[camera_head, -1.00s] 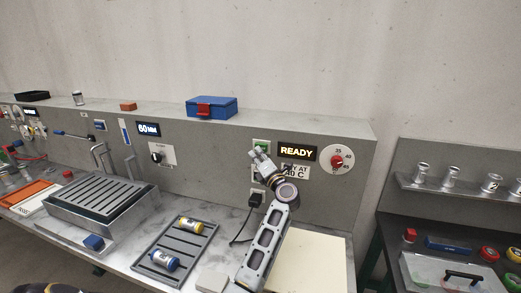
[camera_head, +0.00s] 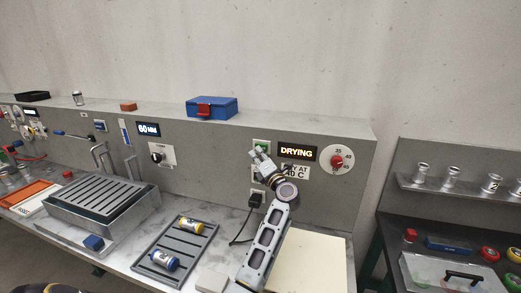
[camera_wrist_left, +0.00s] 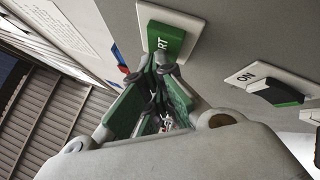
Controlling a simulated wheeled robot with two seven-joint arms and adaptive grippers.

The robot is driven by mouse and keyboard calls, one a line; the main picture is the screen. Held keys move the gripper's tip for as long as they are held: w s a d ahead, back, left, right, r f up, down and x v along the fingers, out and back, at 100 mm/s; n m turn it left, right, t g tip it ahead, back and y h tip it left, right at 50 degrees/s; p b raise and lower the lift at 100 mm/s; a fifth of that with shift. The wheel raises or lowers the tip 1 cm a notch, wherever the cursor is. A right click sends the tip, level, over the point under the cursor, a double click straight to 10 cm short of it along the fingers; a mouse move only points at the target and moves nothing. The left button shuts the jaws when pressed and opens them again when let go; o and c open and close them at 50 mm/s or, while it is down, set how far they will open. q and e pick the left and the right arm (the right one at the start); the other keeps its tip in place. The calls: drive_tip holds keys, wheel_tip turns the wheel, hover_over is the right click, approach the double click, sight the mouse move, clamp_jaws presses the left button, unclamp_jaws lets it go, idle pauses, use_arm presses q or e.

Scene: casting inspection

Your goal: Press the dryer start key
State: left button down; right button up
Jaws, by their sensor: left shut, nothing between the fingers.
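The dryer start key is a green key (camera_wrist_left: 166,39) lettered "…ART" on a pale plate in the left wrist view; in the head view it shows as a small green patch (camera_head: 261,145) on the grey back panel. My left gripper (camera_wrist_left: 165,65) is shut and empty, its fingertips right at the lower edge of the key; I cannot tell whether they touch it. In the head view the left gripper (camera_head: 257,153) is just below the key. The display (camera_head: 296,152) beside it reads "DRYING". My right gripper is not in view.
A dial with a red knob (camera_head: 336,160) is right of the display. A black switch marked "ON" (camera_wrist_left: 277,92) sits close by the gripper. A slotted tray (camera_head: 153,270) with two cylinders lies on the bench. A blue box (camera_head: 212,107) stands on the ledge above.

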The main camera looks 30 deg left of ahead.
use_arm(q)
drive_tip(key=shift+s, duration=0.1)
drive_tip(key=shift+s+d+p, duration=0.2)
drive_tip(key=shift+s+p, duration=0.1)
drive_tip(key=shift+s, duration=0.3)
drive_tip(key=shift+s, duration=0.1)
drive_tip(key=shift+s+d+p, duration=0.2)
drive_tip(key=shift+s+p, duration=0.1)
drive_tip(key=shift+s, duration=0.5)
drive_tip(key=shift+s+d+p, duration=0.2)
drive_tip(key=shift+s+p, duration=0.05)
drive_tip(key=shift+s, duration=0.5)
drive_tip(key=shift+s+d+p, duration=0.2)
drive_tip(key=shift+s+p, duration=0.1)
drive_tip(key=shift+s, duration=0.5)
